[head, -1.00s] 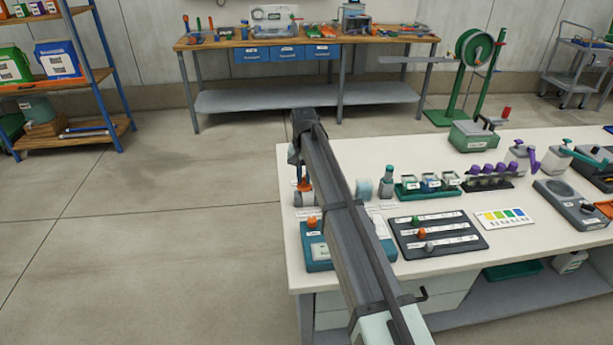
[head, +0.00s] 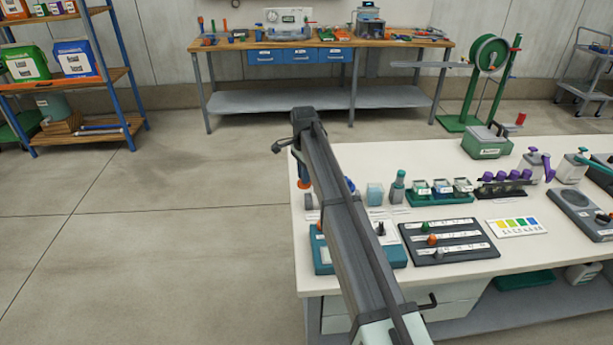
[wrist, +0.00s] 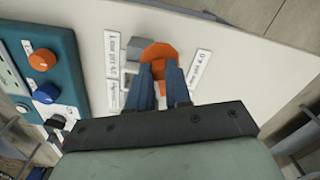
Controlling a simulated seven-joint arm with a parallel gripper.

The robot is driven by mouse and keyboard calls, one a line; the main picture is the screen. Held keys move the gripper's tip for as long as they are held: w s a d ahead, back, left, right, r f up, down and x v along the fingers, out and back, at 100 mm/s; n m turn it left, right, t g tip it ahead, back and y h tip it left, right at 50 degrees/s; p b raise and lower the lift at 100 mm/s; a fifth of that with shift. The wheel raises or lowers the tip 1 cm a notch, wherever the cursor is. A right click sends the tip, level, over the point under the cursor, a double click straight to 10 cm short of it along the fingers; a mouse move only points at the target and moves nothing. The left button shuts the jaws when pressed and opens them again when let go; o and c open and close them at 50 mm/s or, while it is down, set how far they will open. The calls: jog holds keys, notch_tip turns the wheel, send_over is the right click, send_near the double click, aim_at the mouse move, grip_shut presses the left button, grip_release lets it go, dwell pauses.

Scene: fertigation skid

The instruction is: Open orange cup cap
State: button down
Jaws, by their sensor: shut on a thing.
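The orange cap (wrist: 160,52) is a faceted orange piece between the tips of my blue fingers in the wrist view. My gripper (wrist: 161,68) is shut on it. A grey block-like part (wrist: 134,48) shows right beside the cap on its left. In the head view a bit of orange (head: 304,184) shows at the left end of the table, beside my arm. My arm hides most of the cup and the fingers there. I cannot tell whether the cap is still seated on its cup.
A teal panel (wrist: 38,28) with an orange knob (wrist: 42,60) and a blue knob (wrist: 46,93) lies left of my gripper. White label strips flank the cap. On the white table (head: 420,160), a dark slider board (head: 448,253) and small bottles stand to the right.

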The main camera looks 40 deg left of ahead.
jog(key=m, duration=0.1)
jog(key=w+a+m, duration=0.1)
jog(key=m, duration=0.3)
jog(key=shift+w+a, duration=0.15)
jog(key=shift+a, duration=0.25)
dwell(0.3)
jog(key=c, duration=1)
grip_release()
jog(key=shift+c, duration=0.2)
notch_tip(320, 180, up, 14)
jog(key=shift+w+f, duration=0.1)
